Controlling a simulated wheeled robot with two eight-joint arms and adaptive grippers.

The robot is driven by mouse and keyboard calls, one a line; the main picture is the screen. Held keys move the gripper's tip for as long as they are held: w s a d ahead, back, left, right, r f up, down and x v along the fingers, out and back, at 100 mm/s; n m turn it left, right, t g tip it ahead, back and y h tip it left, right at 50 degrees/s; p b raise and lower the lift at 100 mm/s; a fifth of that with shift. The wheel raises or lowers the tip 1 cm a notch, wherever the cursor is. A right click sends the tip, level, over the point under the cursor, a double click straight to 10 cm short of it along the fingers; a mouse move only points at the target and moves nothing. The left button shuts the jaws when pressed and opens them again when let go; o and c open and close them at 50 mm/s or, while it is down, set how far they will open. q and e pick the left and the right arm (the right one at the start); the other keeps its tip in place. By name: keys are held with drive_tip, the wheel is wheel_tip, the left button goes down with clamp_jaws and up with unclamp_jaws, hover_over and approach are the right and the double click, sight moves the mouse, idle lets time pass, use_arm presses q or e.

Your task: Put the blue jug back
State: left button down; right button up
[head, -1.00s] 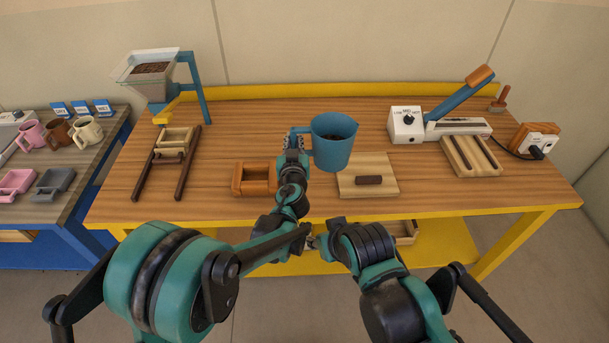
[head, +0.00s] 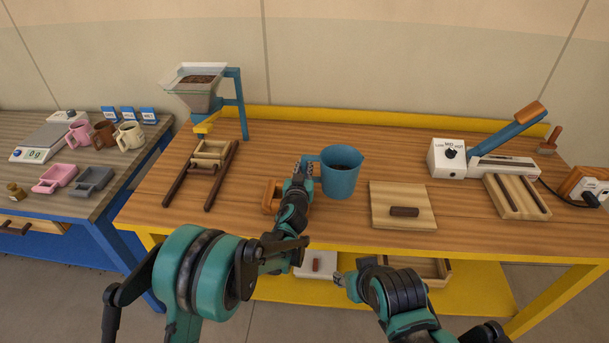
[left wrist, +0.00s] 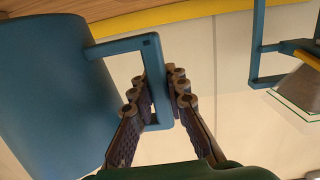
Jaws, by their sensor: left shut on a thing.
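The blue jug (head: 341,180) is upright with dark contents, between the small orange-brown wooden holder (head: 270,197) and the square wooden board (head: 381,216). It also fills the left of the left wrist view (left wrist: 50,95). My left gripper (head: 301,176) is shut on the jug's handle, its fingers on both sides of the handle's upright bar in the left wrist view (left wrist: 167,97). I cannot tell whether the jug's base touches the table. The gripper and arm hide part of the holder. My right gripper (head: 341,280) is low in front of the table; its fingers are too small to read.
A hopper on a blue stand (head: 198,88) and a rail frame (head: 204,170) stand left. A white box with a dial (head: 448,158), a blue-levered device (head: 505,135) and a slotted tray (head: 517,197) stand right. Mugs (head: 130,135) are on the side table.

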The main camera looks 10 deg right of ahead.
use_arm(q)
wheel_tip(320, 180, down, 3)
drive_tip(key=shift+r+b, duration=0.15)
drive_tip(key=shift+b, duration=0.2)
drive_tip(key=shift+r, duration=0.1)
drive_tip(key=c, duration=1.9)
unclamp_jaws()
drive_tip(key=shift+f, duration=0.3)
drive_tip(key=shift+c, duration=0.2)
drive_tip(key=o, duration=0.4)
drive_tip(key=shift+o, duration=0.2)
drive_tip(key=shift+r, duration=0.1)
